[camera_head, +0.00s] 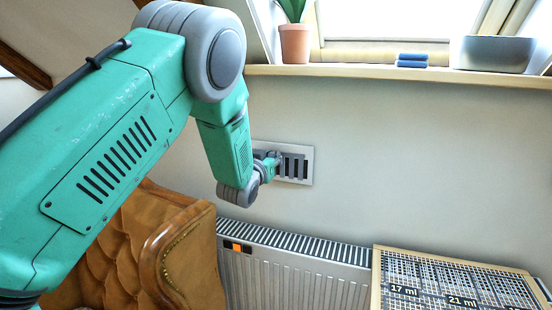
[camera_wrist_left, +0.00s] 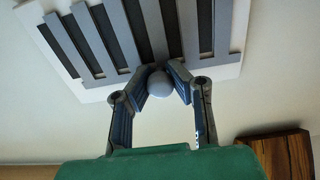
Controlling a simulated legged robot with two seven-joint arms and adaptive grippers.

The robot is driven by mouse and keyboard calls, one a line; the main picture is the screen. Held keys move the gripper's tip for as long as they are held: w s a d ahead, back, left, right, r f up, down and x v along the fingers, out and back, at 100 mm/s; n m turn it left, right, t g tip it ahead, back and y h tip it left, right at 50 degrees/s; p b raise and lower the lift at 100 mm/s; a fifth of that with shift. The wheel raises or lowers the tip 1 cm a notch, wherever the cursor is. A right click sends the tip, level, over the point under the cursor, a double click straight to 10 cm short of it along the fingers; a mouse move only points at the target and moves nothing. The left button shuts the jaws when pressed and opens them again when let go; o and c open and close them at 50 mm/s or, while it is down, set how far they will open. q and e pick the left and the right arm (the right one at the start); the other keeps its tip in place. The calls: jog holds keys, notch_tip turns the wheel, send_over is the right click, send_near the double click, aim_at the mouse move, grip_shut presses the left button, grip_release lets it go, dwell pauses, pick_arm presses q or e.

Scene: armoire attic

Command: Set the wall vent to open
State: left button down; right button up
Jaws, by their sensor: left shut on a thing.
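The wall vent (camera_head: 302,168) is a light plate with dark vertical slots, set in the wall above the radiator. In the left wrist view the vent (camera_wrist_left: 225,40) fills the top, with grey slats and dark openings between them. A round grey knob (camera_wrist_left: 160,84) sits at the vent's edge. My left gripper (camera_wrist_left: 160,82) has its two fingers closed around this knob. In the head view the left gripper (camera_head: 274,162) reaches the vent's left part, and the arm hides part of the plate. Dark slots show between the slats. My right gripper is not in view.
A ribbed radiator (camera_head: 290,265) stands below the vent. A brown tufted leather chair (camera_head: 190,262) is at lower left. A boxed grid panel (camera_head: 450,280) is at lower right. A windowsill (camera_head: 400,75) above holds a potted plant (camera_head: 295,42), blue items (camera_head: 412,60) and a grey bin (camera_head: 492,54).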

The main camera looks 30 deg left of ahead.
pick_arm(q)
jog(key=c, duration=1.4)
grip_release()
jog(key=shift+a+r, duration=0.15)
jog(key=shift+o, duration=0.2)
jog(key=shift+s, duration=0.2)
jog(key=shift+a, duration=0.1)
jog(key=shift+s, duration=0.25)
jog(key=v, duration=1.1)
jog(key=shift+s, duration=0.2)
